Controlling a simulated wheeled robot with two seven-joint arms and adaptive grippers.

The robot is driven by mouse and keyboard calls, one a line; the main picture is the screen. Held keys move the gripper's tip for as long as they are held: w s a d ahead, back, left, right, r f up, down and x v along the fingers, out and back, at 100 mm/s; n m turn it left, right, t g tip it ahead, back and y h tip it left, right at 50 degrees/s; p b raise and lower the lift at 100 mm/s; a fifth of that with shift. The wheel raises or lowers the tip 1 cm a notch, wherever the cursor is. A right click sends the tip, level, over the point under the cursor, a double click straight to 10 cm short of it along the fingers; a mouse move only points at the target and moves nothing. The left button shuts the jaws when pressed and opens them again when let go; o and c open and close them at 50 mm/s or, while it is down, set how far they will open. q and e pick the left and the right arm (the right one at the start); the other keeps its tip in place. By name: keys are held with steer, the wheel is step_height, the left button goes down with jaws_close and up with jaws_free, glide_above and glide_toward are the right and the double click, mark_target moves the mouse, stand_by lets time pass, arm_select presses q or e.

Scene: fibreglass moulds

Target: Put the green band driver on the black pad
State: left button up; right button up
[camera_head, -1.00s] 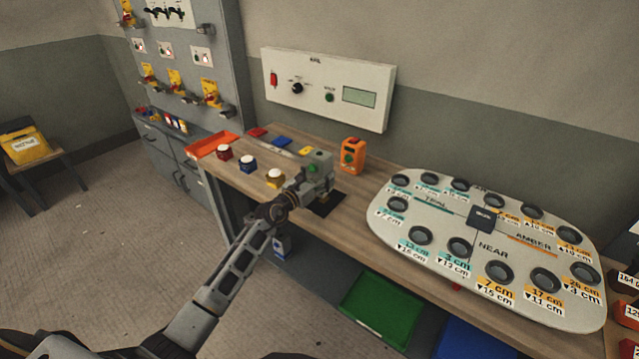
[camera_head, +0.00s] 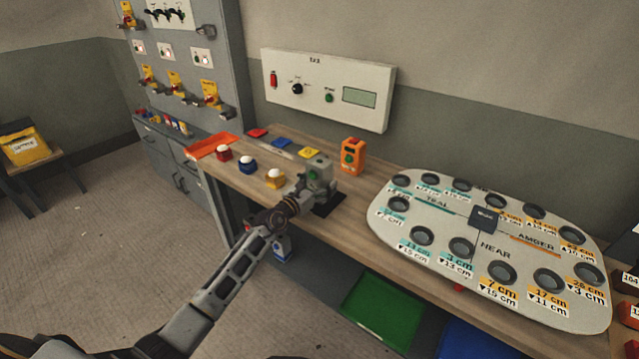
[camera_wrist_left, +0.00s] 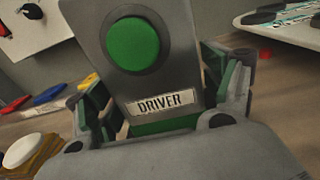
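The green band driver (camera_wrist_left: 170,60) is a grey block with a round green button, a "DRIVER" label and a green band low on it. In the left wrist view it stands between the fingers of my left gripper (camera_wrist_left: 165,105), which look closed on its sides. In the head view my left gripper (camera_head: 312,188) and the driver (camera_head: 319,166) are at the black pad (camera_head: 331,207). The pad is partly hidden behind them. Whether the driver's base touches the pad is hidden. My right gripper is not in view.
An orange device (camera_head: 352,156) stands just behind the pad. Red, blue and yellow blocks with white tops (camera_head: 248,164) stand left of it, near an orange tray (camera_head: 211,145). A large board with round holes (camera_head: 440,215) fills the right of the bench.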

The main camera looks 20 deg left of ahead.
mark_target(314, 186)
arm_select(q)
steer(key=shift+s+r, duration=0.1)
steer(key=shift+r, duration=0.05)
steer(key=shift+s+a, duration=0.2)
steer(key=shift+s, duration=0.2)
steer(key=shift+v, duration=1.1)
steer(key=shift+s+a, duration=0.2)
steer(key=shift+s, duration=0.45)
steer(key=shift+v, duration=1.15)
steer(key=shift+s+a, duration=0.25)
steer(key=shift+s, duration=0.45)
steer(key=shift+v, duration=1.05)
steer(key=shift+s+a, duration=0.25)
steer(key=shift+s, duration=0.45)
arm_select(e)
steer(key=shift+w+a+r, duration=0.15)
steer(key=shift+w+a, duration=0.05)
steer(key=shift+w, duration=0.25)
